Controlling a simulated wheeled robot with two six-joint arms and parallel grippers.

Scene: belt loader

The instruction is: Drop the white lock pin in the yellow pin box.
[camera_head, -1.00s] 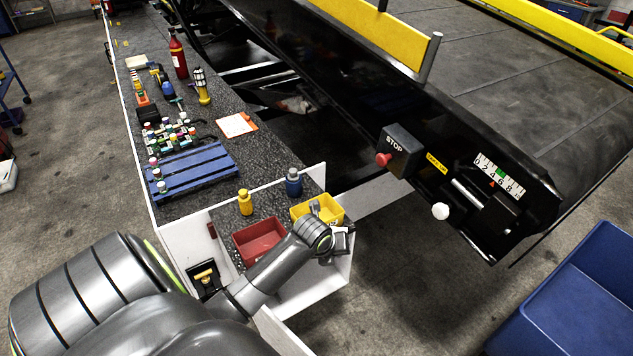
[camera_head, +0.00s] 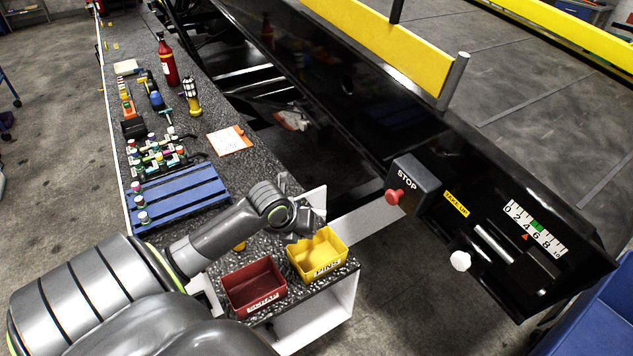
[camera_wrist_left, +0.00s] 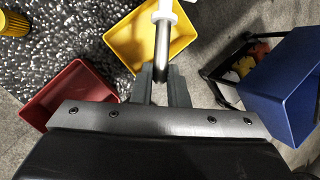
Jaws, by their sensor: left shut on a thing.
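The yellow pin box (camera_head: 331,266), with a label on its front wall, stands at the near right corner of the bench. My left gripper (camera_head: 306,228) is at the box's far edge, above it. In the left wrist view the gripper (camera_wrist_left: 160,80) is shut on the white lock pin (camera_wrist_left: 163,40), a metal shaft with a white collar. The pin overlaps the yellow box (camera_wrist_left: 128,40) in that view; its height above the box is hard to tell. In the head view I cannot make out the pin. My right gripper is not in view.
A red labelled box (camera_head: 262,307) stands left of the yellow box. A yellow bottle (camera_head: 239,247) is mostly hidden behind my arm. A blue rack (camera_head: 175,195) lies further back. The belt loader, with its STOP box (camera_head: 413,183) and a white knob (camera_head: 460,261), is to the right.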

